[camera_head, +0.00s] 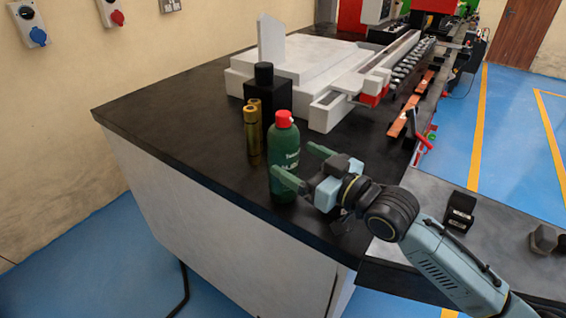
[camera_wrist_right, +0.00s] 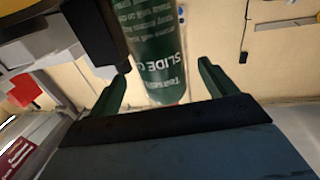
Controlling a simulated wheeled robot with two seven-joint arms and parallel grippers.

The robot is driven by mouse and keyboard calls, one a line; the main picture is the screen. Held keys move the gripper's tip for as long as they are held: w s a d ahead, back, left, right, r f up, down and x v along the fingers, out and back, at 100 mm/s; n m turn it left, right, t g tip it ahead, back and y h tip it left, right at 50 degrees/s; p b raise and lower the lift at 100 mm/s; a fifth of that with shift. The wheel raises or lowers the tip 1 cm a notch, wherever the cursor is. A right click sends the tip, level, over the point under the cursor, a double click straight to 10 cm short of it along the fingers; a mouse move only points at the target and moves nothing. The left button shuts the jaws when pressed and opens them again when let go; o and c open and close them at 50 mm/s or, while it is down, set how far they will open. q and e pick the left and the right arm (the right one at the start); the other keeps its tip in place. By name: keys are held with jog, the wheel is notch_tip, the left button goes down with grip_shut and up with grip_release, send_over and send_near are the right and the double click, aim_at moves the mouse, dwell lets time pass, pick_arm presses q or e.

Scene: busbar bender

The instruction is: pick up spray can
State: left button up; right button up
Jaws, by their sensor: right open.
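The spray can (camera_head: 285,158) is green with a red cap and white lettering. It stands upright on the dark worktop near its front edge. My right gripper (camera_head: 304,163) comes in from the right, with its green fingers apart and pointing at the can. In the head view, one finger overlaps the can's lower front and the other is toward its far side. In the right wrist view, the can (camera_wrist_right: 155,50) shows ahead, between the open fingers (camera_wrist_right: 163,82). I cannot tell whether a finger touches it. My left gripper is not in view.
Brass-coloured cylinders (camera_head: 254,130) stand just left of the can, with a black block-like object (camera_head: 268,92) behind them. A white machine (camera_head: 300,60) sits further back on the worktop (camera_head: 150,105). Small dark blocks (camera_head: 460,211) lie on the lower grey surface at right.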

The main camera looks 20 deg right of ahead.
aim_at(281, 150)
jog(key=shift+x, duration=1)
jog(key=x, duration=0.3)
jog(key=shift+w+a+r, duration=0.1)
jog(key=shift+w+a, duration=0.05)
jog(key=shift+w, duration=0.1)
jog(key=shift+w+a, duration=0.25)
jog(key=shift+w, duration=0.2)
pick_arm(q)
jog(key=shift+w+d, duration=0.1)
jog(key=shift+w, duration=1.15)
pick_arm(e)
jog(key=c, duration=0.8)
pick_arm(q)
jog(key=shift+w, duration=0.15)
pick_arm(e)
jog(key=c, duration=0.5)
